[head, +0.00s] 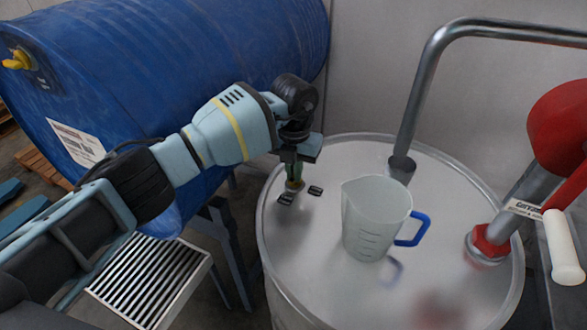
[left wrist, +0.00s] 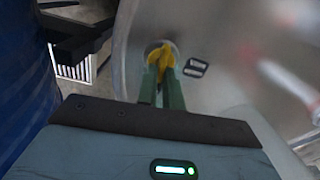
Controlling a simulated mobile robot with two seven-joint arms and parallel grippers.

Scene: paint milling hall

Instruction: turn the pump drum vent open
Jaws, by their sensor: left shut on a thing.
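The pump drum (head: 325,250) is a pale metal drum with a flat lid. Its yellow vent (left wrist: 164,52) sits in a round fitting near the lid's edge, between the green fingers of my left gripper (left wrist: 161,75). In the head view my left gripper (head: 293,176) reaches down onto the left side of the lid and is shut on the vent, which it mostly hides. Small black labels (head: 315,190) lie on the lid beside the fingers. How far the vent is turned cannot be told. My right gripper is in neither view.
A translucent jug (head: 372,228) with a blue handle stands on the lid, right of my gripper. A bent metal pipe (head: 417,85) and a red pump (head: 560,125) with a white handle rise from the drum. A blue drum (head: 200,55) lies at left, above a grated tray (head: 150,280).

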